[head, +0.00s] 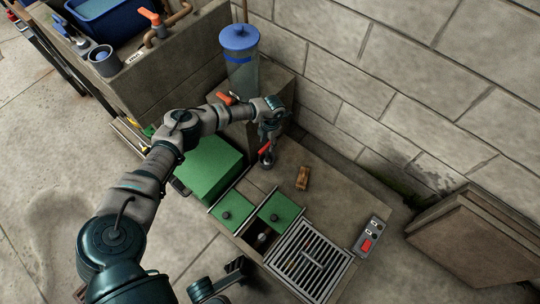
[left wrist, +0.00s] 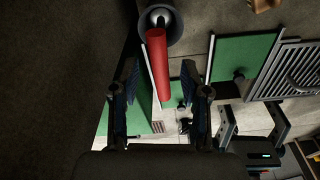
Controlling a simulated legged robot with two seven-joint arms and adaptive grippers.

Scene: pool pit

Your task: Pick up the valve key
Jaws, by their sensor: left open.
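The valve key shows as a red handle (head: 265,148) standing in a small grey cup on the concrete block. In the left wrist view the red handle (left wrist: 158,62) runs down from the cup between the two fingers. My left gripper (head: 268,132) comes down over the handle from above. In the left wrist view its fingers (left wrist: 158,95) are spread on both sides of the handle, with a gap; I see no grip. The key's lower end is hidden in the cup. A dark part of mine (head: 218,286) at the bottom edge may be my right gripper; its jaws are unclear.
A clear cylinder with a blue lid (head: 239,38) stands behind the arm by the block wall. A green box (head: 208,168) is left of the cup. A wooden piece (head: 302,178), green hatches, a metal grate (head: 306,260) and a switch box (head: 369,236) lie nearby.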

